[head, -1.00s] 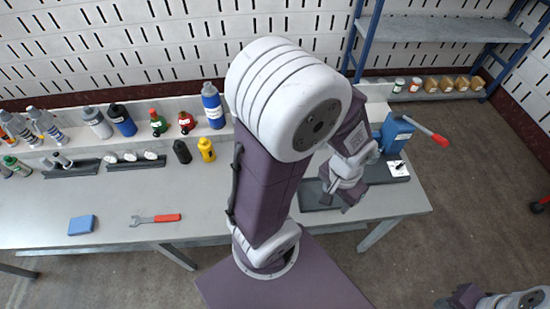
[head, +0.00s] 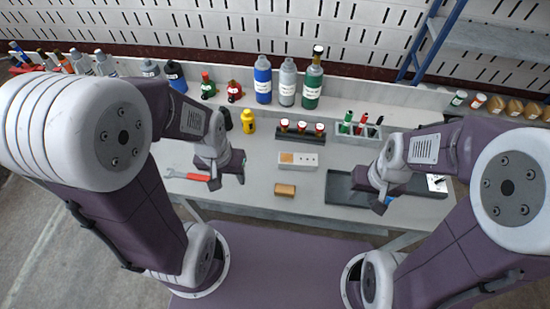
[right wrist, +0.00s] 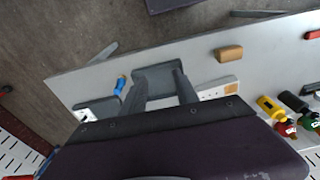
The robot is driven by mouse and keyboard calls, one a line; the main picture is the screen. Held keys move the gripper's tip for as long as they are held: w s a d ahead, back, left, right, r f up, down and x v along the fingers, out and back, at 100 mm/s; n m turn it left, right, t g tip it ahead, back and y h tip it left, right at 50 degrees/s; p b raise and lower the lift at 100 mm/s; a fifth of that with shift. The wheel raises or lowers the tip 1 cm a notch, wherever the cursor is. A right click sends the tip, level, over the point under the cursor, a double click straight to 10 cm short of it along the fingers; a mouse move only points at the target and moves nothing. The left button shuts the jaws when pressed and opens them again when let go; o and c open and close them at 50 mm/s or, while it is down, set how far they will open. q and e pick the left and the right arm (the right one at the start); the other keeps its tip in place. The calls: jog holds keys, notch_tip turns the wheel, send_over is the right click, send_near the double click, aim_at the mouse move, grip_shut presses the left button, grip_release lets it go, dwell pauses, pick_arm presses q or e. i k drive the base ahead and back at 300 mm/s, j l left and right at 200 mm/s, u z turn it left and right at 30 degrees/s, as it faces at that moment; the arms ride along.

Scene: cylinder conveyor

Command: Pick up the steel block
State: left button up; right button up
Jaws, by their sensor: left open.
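I see no block that is clearly steel grey. A small brown, copper-coloured block (head: 285,190) lies on the bench near its front edge. It also shows in the right wrist view (right wrist: 228,53). My left gripper (head: 230,178) is open and empty above the bench, left of the brown block and apart from it. My right gripper (head: 383,207) hangs over the dark tray, right of the block. In the right wrist view its fingers (right wrist: 160,80) are apart with nothing between them.
A white block with holes and a tan patch (head: 307,162) stands behind the brown block. A dark grey tray (head: 340,190) lies to the right. A red-handled wrench (head: 190,176) lies at left. Bottles, including a yellow one (head: 248,121), and racks line the back.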

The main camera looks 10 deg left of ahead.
aim_at(286, 160)
jog(key=j+z, duration=0.1)
jog(key=j, duration=0.85)
jog(key=k+j, duration=0.15)
jog(key=j, duration=0.8)
jog(key=z, duration=0.05)
